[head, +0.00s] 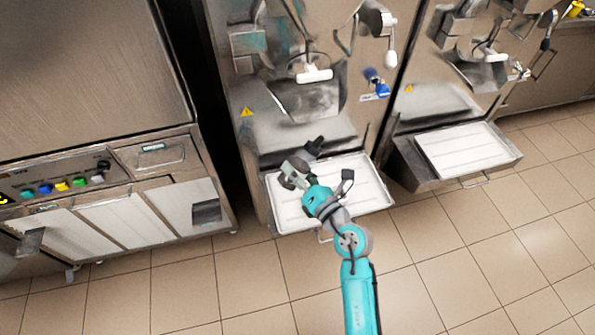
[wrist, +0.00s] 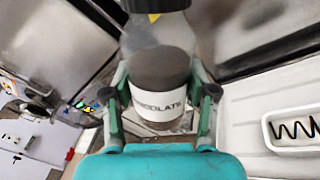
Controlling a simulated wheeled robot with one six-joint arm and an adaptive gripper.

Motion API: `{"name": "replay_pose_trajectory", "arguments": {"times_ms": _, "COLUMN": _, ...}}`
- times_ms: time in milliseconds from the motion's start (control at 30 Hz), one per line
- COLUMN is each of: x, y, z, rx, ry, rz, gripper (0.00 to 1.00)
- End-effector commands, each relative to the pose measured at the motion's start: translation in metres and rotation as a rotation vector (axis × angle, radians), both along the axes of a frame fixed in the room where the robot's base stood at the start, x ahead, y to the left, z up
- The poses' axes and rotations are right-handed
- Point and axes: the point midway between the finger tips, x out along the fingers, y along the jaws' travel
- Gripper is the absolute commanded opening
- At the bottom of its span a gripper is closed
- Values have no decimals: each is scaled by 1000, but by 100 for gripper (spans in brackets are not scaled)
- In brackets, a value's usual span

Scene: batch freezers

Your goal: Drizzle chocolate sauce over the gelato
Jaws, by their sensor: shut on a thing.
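My gripper (wrist: 158,95) is shut on a chocolate sauce bottle (wrist: 158,68), with a finger on each side. The bottle is dark brown with a white label, partly readable as "CHOCOLATE". In the head view my gripper (head: 300,165) is over the white tray, and the dark bottle (head: 315,146) shows just beyond it. A white rectangular dish (wrist: 292,130) lies at the right of the wrist view, apart from the bottle. It holds pale contents, likely the gelato (wrist: 298,141), with a dark wavy line across them. I cannot make out the dish in the head view.
The white tray (head: 376,196) sits at the front of a steel batch freezer (head: 300,50). A second freezer with its own white tray (head: 462,150) stands to the right. A steel cabinet with coloured buttons (head: 60,187) is at the left. Tiled floor (head: 480,270) is clear.

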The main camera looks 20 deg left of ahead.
Motion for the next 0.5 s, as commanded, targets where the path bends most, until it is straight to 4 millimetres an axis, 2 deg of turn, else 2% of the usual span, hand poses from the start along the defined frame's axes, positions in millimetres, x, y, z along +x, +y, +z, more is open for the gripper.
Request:
{"name": "replay_pose_trajectory", "arguments": {"times_ms": 267, "x": 0, "y": 0, "z": 2, "rx": -21, "ry": -28, "rz": 0, "gripper": 21}}
{"name": "replay_pose_trajectory", "arguments": {"times_ms": 500, "x": 0, "y": 0, "z": 11, "rx": -201, "ry": -260, "rz": 0, "gripper": 21}}
